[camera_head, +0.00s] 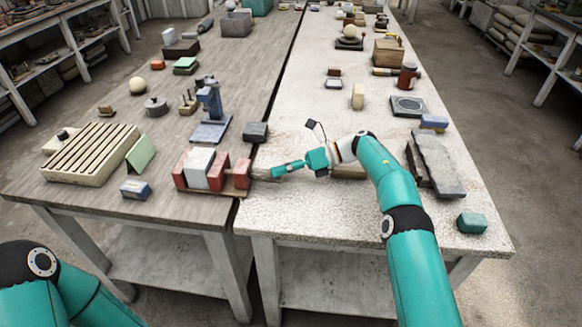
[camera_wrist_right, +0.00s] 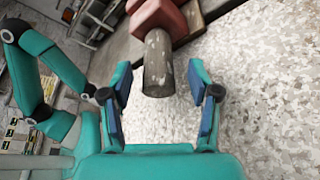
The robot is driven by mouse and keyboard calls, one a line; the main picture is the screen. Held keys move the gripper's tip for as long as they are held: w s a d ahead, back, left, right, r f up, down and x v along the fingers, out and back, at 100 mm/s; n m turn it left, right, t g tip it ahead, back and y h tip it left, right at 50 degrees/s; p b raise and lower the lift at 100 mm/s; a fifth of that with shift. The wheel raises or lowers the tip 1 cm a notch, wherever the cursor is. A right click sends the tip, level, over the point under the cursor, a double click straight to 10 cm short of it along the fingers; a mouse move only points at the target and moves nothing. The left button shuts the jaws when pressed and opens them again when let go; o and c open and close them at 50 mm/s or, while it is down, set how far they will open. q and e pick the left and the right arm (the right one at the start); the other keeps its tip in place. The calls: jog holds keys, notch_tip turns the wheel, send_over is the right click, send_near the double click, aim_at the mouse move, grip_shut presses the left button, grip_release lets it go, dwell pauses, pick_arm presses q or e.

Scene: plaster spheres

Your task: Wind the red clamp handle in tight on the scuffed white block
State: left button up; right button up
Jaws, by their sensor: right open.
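A red clamp (camera_head: 240,175) sits on a wooden base near the front right corner of the left table. A scuffed white block (camera_head: 198,168) stands between its red parts. The clamp's handle (camera_head: 262,173) sticks out to the right; it looks like a worn grey-brown cylinder. My right gripper (camera_head: 275,171) comes at it from the right. In the right wrist view the handle (camera_wrist_right: 158,65) runs out from a red part (camera_wrist_right: 158,17), its near end between my open fingers (camera_wrist_right: 160,78), with a gap on both sides. My left gripper is out of view; only its arm shows.
A ridged cream block (camera_head: 90,153), a green wedge (camera_head: 141,152) and a blue block (camera_head: 135,190) lie left of the clamp. A blue stand (camera_head: 211,110) and a dark block (camera_head: 255,132) are behind it. A gap separates the two tables. The right table's front is mostly clear.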

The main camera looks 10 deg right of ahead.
jog(key=v, duration=0.3)
jog(key=shift+d, duration=0.45)
jog(key=shift+s, duration=0.1)
